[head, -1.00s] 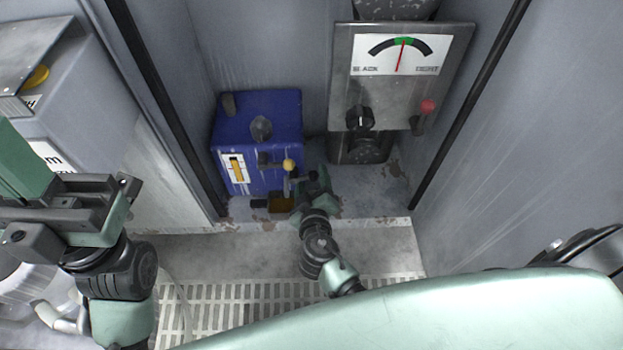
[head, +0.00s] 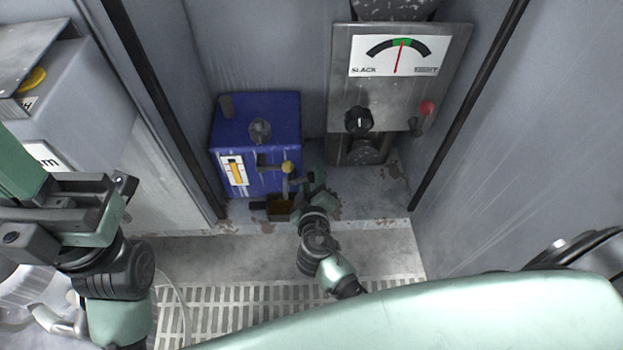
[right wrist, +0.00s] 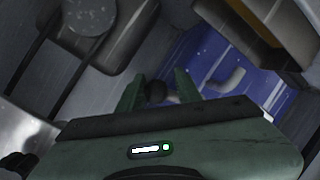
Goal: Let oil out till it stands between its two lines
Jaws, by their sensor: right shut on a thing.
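The blue oil box (head: 257,140) stands on the ledge at the back of the bay. Its sight gauge (head: 235,170) shows a yellow-orange column on a white plate; the two lines are too small to read. A yellow ball (head: 288,167) sits at the front right of the box, by a dark tap.
A grey panel (head: 345,85) with a needle dial, black knob (head: 358,120) and red-tipped lever (head: 427,107) stands right of the box. Dark posts and grey walls flank the bay. A grating (head: 250,305) lies in front. A grey cabinet (head: 75,80) is at the left.

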